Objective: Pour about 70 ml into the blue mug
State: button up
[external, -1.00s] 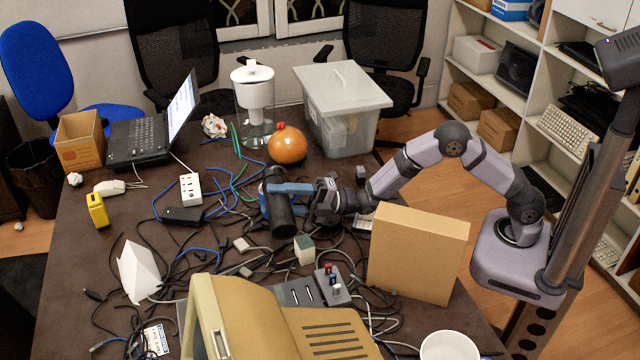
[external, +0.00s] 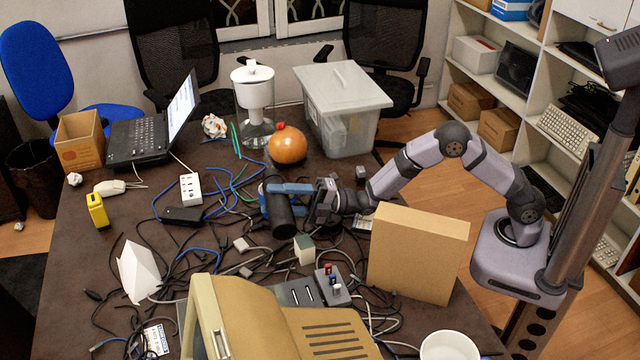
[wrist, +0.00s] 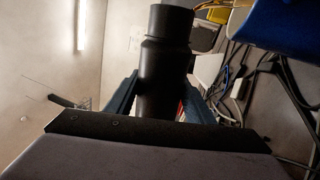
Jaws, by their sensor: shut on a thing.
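My gripper (external: 292,190) has blue fingers and is shut around a black bottle (external: 282,217), held above the cables near the middle of the table. In the wrist view the dark bottle (wrist: 165,75) stands between the two fingers. In the external view it leans, with its lower end toward the camera. I cannot make out its opening or any liquid.
A cardboard panel (external: 418,252) stands right of my gripper. A beige monitor (external: 235,310) and white cup (external: 450,346) are in front. An orange round object (external: 287,147), a water filter jug (external: 254,100) and a grey bin (external: 345,95) stand behind. Cables cover the middle.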

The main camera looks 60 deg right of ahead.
jog(key=shift+r, duration=0.15)
jog(key=shift+n, duration=0.5)
jog(key=shift+s+a+n+g+y, duration=0.3)
jog(key=shift+a+n+g+y, duration=0.1)
jog(key=shift+n, duration=0.6)
jog(key=shift+d+f+n+g+b, duration=0.1)
jog(key=shift+f+n+g+b, duration=0.2)
jog(key=shift+n+b, duration=0.6)
jog(key=shift+r+n+y, duration=0.3)
jog(key=shift+r+n, duration=0.05)
jog(key=shift+n, duration=0.15)
jog(key=shift+w+d+r+n+g, duration=0.1)
jog(key=shift+r+n+g, duration=0.2)
jog(key=shift+n, duration=0.2)
jog(key=shift+w+r+n+g, duration=0.1)
jog(key=shift+r+n+g, duration=0.15)
jog(key=shift+n, duration=0.25)
jog(key=shift+d, duration=0.1)
